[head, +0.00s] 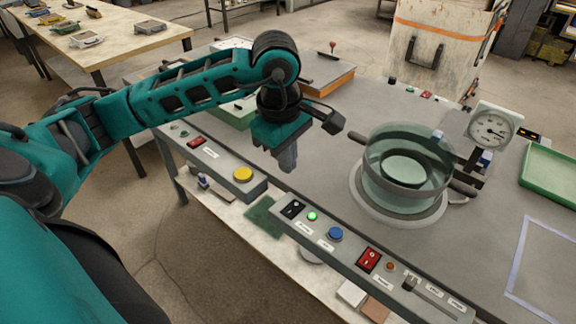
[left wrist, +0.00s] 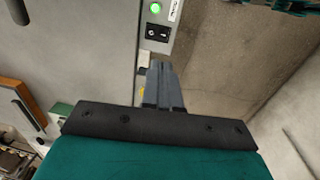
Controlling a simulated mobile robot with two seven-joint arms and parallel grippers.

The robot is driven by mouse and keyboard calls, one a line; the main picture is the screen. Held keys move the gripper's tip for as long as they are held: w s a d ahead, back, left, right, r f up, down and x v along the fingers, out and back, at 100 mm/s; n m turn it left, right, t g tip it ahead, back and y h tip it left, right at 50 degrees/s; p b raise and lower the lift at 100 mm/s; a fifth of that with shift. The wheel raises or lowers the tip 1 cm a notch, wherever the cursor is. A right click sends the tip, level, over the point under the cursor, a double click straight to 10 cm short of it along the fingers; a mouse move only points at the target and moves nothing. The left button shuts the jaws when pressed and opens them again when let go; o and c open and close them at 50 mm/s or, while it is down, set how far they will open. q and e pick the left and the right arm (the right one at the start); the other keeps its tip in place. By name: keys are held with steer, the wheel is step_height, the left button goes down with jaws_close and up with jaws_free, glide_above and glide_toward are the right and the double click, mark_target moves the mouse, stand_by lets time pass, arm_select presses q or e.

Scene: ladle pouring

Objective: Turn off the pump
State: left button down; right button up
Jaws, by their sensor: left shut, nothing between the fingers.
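A grey control panel (head: 385,276) runs along the table's front edge. On it are a black rocker switch (head: 292,209), a lit green lamp (head: 312,216), a blue button (head: 335,233) and a red rocker switch (head: 368,259). The labels are too small to read, so I cannot tell which control is the pump's. My left gripper (head: 287,163) is shut and empty, pointing down above the table behind the black switch. In the left wrist view, its fingertips (left wrist: 160,70) are just short of the black switch (left wrist: 157,33), apart from it; the green lamp (left wrist: 155,8) glows beyond.
A glass vessel (head: 408,160) stands on a round base right of my gripper, with a dial gauge (head: 492,128) behind it. A second panel with a yellow button (head: 243,174) is to the left. A green tray (head: 551,172) lies at the far right. Bare tabletop lies behind the panel.

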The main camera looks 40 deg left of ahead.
steer(key=shift+a, duration=0.1)
arm_select(q)
steer(key=n+b, duration=0.1)
steer(key=n, duration=0.5)
steer(key=w+n+b, duration=0.1)
steer(key=n+b, duration=0.1)
steer(key=n, duration=0.4)
steer(key=n+b, duration=0.2)
steer(key=n, duration=0.4)
steer(key=shift+w+a+r, duration=0.1)
steer(key=shift+w+r, duration=0.15)
arm_select(e)
steer(key=shift+y, duration=0.3)
steer(key=f, duration=0.4)
steer(key=shift+w+a+f, duration=0.1)
steer(key=shift+w+a, duration=0.1)
steer(key=shift+a, duration=0.15)
arm_select(q)
steer(key=b, duration=0.2)
glide_toward(296, 204)
steer(key=f, duration=0.5)
steer(key=shift+w+f, duration=0.15)
steer(key=shift+w, duration=0.15)
steer(key=shift+w+f, duration=0.1)
steer(key=shift+f, duration=0.65)
arm_select(e)
steer(key=shift+w+a+f, duration=0.2)
steer(key=shift+w+a, duration=0.05)
steer(key=shift+f, duration=0.1)
